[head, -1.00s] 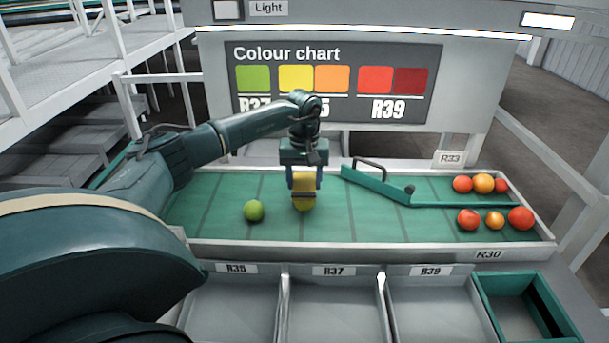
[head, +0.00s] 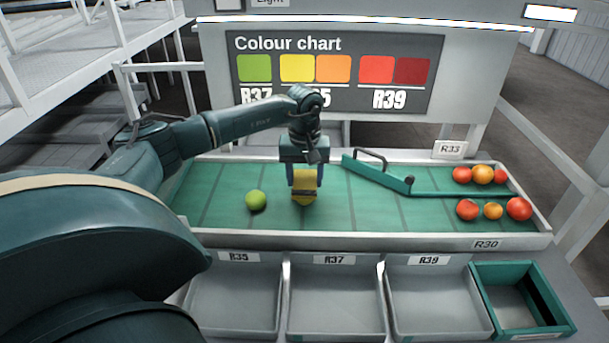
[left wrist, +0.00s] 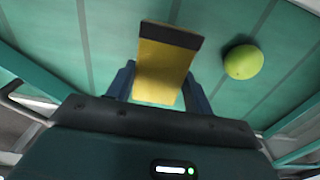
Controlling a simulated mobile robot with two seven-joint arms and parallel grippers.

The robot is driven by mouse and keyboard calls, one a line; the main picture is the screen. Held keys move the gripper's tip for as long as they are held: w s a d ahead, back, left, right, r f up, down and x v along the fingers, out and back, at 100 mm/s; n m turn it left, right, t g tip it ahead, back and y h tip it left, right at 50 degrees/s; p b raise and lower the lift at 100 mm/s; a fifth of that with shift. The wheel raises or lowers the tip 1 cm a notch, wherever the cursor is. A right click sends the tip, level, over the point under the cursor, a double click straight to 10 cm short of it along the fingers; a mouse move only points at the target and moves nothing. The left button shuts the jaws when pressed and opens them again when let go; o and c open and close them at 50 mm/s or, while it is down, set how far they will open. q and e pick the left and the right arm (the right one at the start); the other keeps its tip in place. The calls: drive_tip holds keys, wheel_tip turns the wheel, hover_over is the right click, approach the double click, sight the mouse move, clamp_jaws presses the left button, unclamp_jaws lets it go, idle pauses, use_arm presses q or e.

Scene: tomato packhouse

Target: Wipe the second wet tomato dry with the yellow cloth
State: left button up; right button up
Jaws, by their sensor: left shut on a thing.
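My left gripper (head: 304,183) is shut on the yellow cloth (head: 305,184), above the middle of the green sorting bed (head: 345,215). The cloth looks like a folded pad with a dark band; it also shows between the fingers in the left wrist view (left wrist: 162,72). A rounded yellow patch shows just below the band in the head view; I cannot tell whether it is cloth or a tomato under it. A green tomato (head: 256,200) lies on the bed left of the gripper, apart from it, and shows in the left wrist view (left wrist: 243,62). My right gripper is not in view.
Several red and orange tomatoes (head: 519,209) lie at the bed's right end, on both sides of a green divider (head: 465,195). A green bar with a handle (head: 377,173) stands right of the gripper. Empty grey bins (head: 334,297) and a green crate (head: 487,300) are in front.

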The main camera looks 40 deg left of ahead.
sight(305, 170)
use_arm(q)
drive_tip(key=shift+w+a+f+b, duration=0.2)
drive_tip(key=shift+w+a+b, duration=0.2)
drive_tip(key=shift+w+a, duration=0.2)
drive_tip(key=shift+w+a+f+b, duration=0.15)
drive_tip(key=shift+w+a+b, duration=0.3)
drive_tip(key=shift+w, duration=0.25)
drive_tip(key=shift+w+a+r, duration=0.15)
drive_tip(key=shift+w+a, duration=0.2)
drive_tip(key=shift+s+d+r+p, duration=0.1)
drive_tip(key=shift+s+d+p, duration=0.6)
drive_tip(key=shift+s+d, duration=0.25)
drive_tip(key=shift+s+d+p, duration=0.3)
drive_tip(key=shift+s+d, duration=0.15)
drive_tip(key=shift+s, duration=0.25)
drive_tip(key=shift+w, duration=0.1)
